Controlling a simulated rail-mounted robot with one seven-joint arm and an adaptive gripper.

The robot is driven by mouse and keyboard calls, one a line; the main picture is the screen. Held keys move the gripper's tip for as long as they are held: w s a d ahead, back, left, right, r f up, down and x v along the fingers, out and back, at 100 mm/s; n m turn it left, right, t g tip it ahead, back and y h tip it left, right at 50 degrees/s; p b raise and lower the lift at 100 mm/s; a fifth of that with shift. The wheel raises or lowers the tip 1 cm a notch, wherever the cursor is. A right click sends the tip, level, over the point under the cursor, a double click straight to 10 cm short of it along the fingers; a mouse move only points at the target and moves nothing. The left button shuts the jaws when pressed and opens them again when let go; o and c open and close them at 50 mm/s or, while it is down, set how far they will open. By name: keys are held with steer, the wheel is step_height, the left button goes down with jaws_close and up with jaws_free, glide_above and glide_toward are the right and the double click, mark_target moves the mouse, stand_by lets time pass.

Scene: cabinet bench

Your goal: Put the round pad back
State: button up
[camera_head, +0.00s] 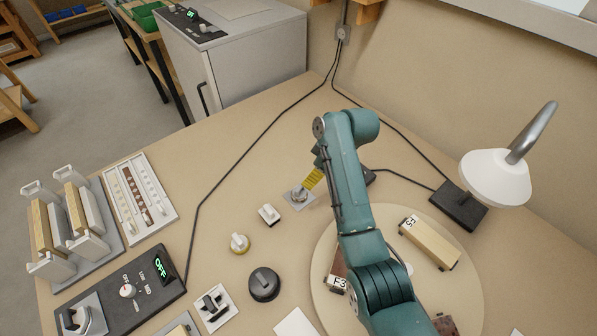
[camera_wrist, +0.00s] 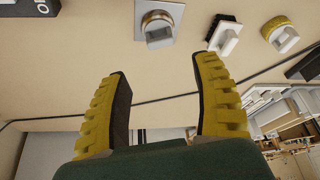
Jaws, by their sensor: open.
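No thing is plainly marked as the round pad. A black round piece (camera_head: 264,285) with a raised bar on top lies on the bench at front centre and is the closest match. A smaller yellow-rimmed round piece (camera_head: 240,243) with a pale grip is behind it; it also shows in the wrist view (camera_wrist: 281,34). My gripper (camera_head: 311,184) is above the bench beside a metal knob on a square plate (camera_head: 299,197). In the wrist view my gripper's yellow fingers (camera_wrist: 162,68) are spread, with nothing between them; the knob (camera_wrist: 158,28) is beyond them.
A white block (camera_head: 268,213) and a rocker switch (camera_head: 214,306) are nearby. A large round board (camera_head: 465,270) carries labelled blocks, including a tan one (camera_head: 430,243); my arm hides part of it. A lamp (camera_head: 495,178) stands right. A control panel (camera_head: 130,291) and racks (camera_head: 75,230) stand left.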

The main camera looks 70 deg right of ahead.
steer(key=w+a+r+t+h, duration=0.4)
steer(key=w+a+r+t, duration=0.4)
steer(key=w+a+r, duration=1)
steer(key=s+a+r+t+y, duration=0.2)
steer(key=s+a+r+t, duration=0.2)
steer(key=a+r, duration=0.6)
steer(key=s+a+r+t+y, duration=0.1)
steer(key=s+a+r+t, duration=0.4)
steer(key=a+r, duration=0.5)
steer(key=shift+s+a+r+t+y, duration=0.3)
steer(key=shift+s+a+r+y, duration=0.1)
steer(key=shift+s+a, duration=0.55)
